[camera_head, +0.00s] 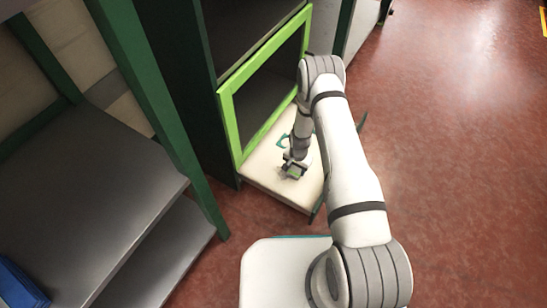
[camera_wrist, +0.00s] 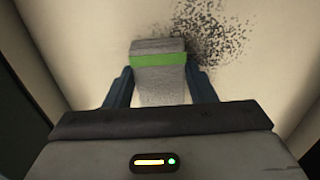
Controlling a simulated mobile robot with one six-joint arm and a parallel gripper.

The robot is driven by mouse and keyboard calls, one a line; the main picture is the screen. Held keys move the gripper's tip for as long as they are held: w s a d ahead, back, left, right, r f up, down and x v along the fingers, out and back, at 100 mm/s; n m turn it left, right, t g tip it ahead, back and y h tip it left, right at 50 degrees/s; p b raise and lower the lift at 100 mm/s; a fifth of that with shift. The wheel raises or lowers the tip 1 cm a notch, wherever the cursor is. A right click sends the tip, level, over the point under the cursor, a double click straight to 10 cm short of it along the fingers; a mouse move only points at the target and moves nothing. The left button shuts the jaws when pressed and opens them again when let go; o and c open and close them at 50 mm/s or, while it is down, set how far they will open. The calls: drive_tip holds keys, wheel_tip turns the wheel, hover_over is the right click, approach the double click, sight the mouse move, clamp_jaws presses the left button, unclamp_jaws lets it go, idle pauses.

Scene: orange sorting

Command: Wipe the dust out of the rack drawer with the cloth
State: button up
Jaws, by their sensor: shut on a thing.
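My gripper (camera_wrist: 160,87) is shut on a grey cloth (camera_wrist: 159,88) with a bright green stripe, a finger on each side of it. Dark speckled dust (camera_wrist: 208,40) lies on the cream drawer floor (camera_wrist: 75,40), just beyond and to the right of the cloth in the wrist view. In the head view, my gripper (camera_head: 294,170) is down over the pale floor of the pulled-out drawer (camera_head: 266,181). The cloth is small there, and the dust is only a faint grey patch. I cannot tell whether the cloth touches the floor.
The green-framed rack opening (camera_head: 228,120) stands behind the drawer. A grey shelf unit (camera_head: 90,190) with dark green posts is at the left, with a blue item (camera_head: 18,285) at its lower corner. Red floor (camera_head: 450,150) is open on the right.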

drive_tip(key=shift+s+d, duration=0.45)
drive_tip(key=shift+d, duration=0.3)
drive_tip(key=shift+r+p, duration=2.25)
drive_tip(key=shift+r, duration=1.8)
